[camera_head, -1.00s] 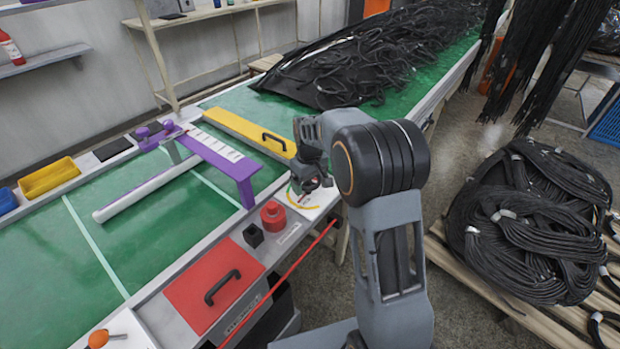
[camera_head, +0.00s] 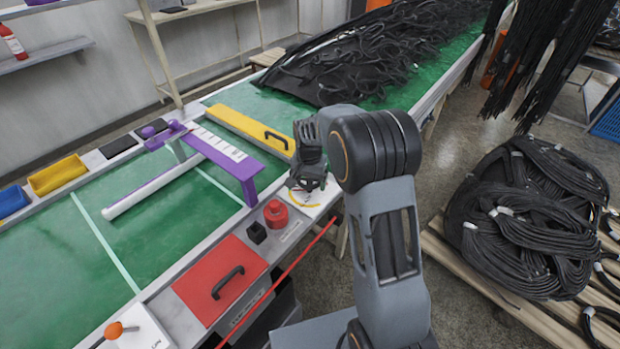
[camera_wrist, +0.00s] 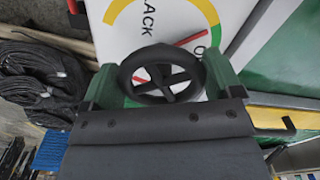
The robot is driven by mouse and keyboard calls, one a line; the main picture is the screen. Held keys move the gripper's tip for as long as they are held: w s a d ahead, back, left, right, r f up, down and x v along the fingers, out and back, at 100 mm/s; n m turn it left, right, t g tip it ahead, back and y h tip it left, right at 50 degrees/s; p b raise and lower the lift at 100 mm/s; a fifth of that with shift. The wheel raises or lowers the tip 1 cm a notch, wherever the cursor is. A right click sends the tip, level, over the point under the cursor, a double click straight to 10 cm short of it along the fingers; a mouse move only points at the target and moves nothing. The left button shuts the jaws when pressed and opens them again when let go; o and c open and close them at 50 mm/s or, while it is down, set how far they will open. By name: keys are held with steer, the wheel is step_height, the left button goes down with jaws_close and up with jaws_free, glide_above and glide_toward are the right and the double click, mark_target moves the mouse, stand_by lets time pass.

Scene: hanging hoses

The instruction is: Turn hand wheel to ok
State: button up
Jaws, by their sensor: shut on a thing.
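The black spoked hand wheel (camera_wrist: 163,75) shows in the wrist view, in front of a white dial plate (camera_wrist: 122,32) with a yellow and green arc. A red pointer line shows behind the wheel, its right end near a partly hidden letter "O" at the right; "LACK" is readable at the top. My gripper (camera_wrist: 160,82) has one dark green finger on each side of the wheel and is shut on its rim. In the head view my gripper (camera_head: 308,186) is over the white plate (camera_head: 316,203) at the table's right edge, and the wheel is hidden there.
A red knob (camera_head: 275,213) and a small black block (camera_head: 256,232) stand close to the left of my gripper. A red cover (camera_head: 220,280) with a black handle is nearer. A yellow cover (camera_head: 245,128) and a purple frame (camera_head: 222,167) are on the green table.

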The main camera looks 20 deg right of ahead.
steer(key=m, duration=0.3)
steer(key=shift+w+a+r+m+p, duration=0.1)
steer(key=shift+m+p, duration=0.2)
steer(key=shift+p, duration=0.05)
steer(key=shift+w+m+p, duration=0.15)
steer(key=shift+m+p, duration=0.15)
steer(key=shift+m, duration=1.6)
steer(key=shift+a+m, duration=0.1)
steer(key=shift+m, duration=0.2)
steer(key=o, duration=0.7)
steer(key=shift+o, duration=0.2)
step_height(320, 180, up, 14)
steer(key=p, duration=0.1)
